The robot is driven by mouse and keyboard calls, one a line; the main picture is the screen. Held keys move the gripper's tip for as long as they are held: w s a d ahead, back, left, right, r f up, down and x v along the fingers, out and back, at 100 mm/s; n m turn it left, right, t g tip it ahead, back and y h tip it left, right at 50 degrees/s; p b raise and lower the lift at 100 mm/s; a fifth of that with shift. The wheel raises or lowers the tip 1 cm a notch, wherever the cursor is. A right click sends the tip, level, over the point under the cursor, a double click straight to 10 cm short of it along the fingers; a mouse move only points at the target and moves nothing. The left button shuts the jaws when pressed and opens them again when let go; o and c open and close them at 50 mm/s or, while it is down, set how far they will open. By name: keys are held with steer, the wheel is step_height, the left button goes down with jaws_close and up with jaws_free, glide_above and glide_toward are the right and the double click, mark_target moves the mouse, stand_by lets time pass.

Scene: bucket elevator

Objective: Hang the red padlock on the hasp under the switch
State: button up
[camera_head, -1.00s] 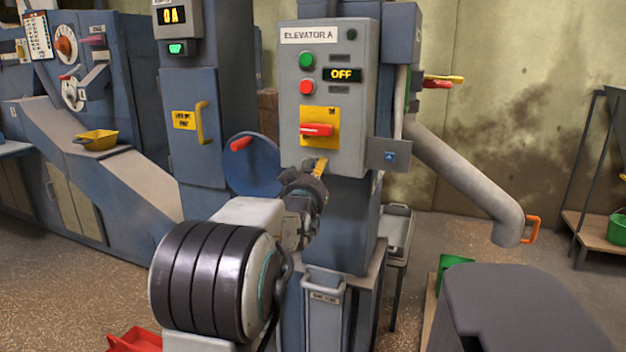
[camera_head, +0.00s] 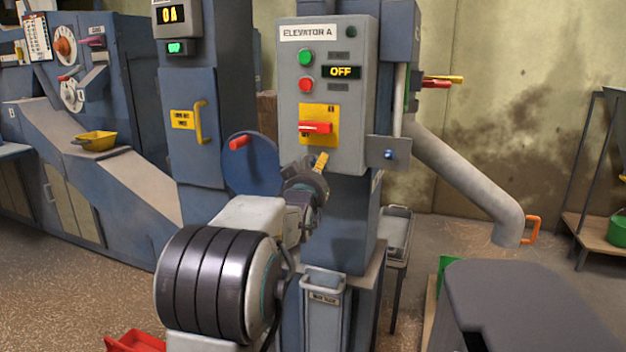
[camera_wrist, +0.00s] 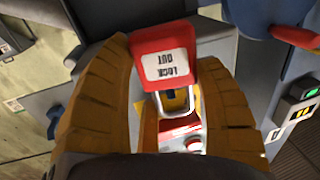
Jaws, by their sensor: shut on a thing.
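The red padlock (camera_wrist: 165,58) with a white "LOCK OUT" label is between the two yellow fingers of my gripper (camera_wrist: 160,85), which is shut on it. The label reads upside down in the wrist view, with the pale shackle below the body. The red switch handle (camera_head: 316,127) sits on a yellow plate (camera_head: 333,117) on the elevator panel. My gripper is just below that plate in the head view (camera_head: 321,162). The padlock is hidden there. Something dark and yellow shows within the shackle outline; I cannot tell whether this is the hasp or whether the shackle is around it.
The grey control box (camera_head: 354,150) carries green and red buttons and an "OFF" display. A blue disc (camera_head: 252,172) with a red handle is left of my gripper. A small grey bracket (camera_head: 388,153) juts from the box's right. A grey bin (camera_head: 325,310) stands below.

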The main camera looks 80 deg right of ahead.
steer(key=shift+s+d+b, duration=0.25)
steer(key=shift+d+b, duration=0.35)
steer(key=shift+d, duration=0.4)
steer(key=shift+f+b, duration=0.75)
steer(key=shift+b, duration=0.15)
stand_by(0.4)
steer(key=o, duration=1.3)
steer(key=shift+a, duration=0.1)
